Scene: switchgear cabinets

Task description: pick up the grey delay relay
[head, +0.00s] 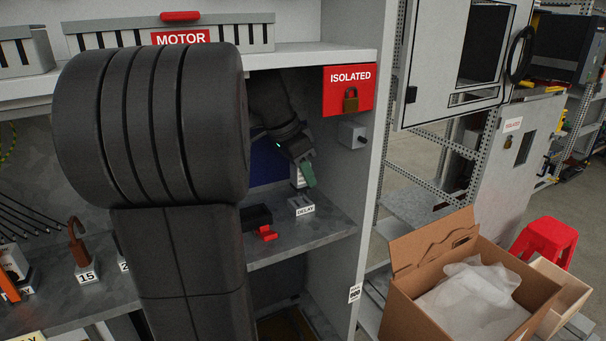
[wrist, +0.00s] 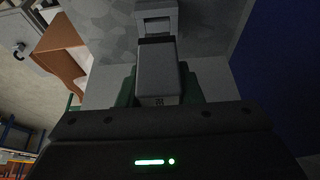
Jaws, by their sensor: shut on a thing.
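The grey delay relay (wrist: 157,72) is a small grey block between the green fingers of my gripper (wrist: 158,88) in the wrist view. The fingers are shut on its two sides. In the head view my gripper (head: 304,176) is over the shelf in the cabinet bay, and the relay (head: 297,177) shows pale beside a green finger. Below it is the grey holder marked DELAY (head: 301,206). The relay looks clear of the holder, though the gap is hard to judge. Much of my arm hides the left of the bay.
A black bin (head: 257,216) and a red part (head: 267,233) are left of the holder. The cabinet side wall (head: 357,190) with a grey box (head: 352,135) stands close to the right. The red ISOLATED sign (head: 348,91) hangs above. A cardboard box (head: 420,285) stands outside.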

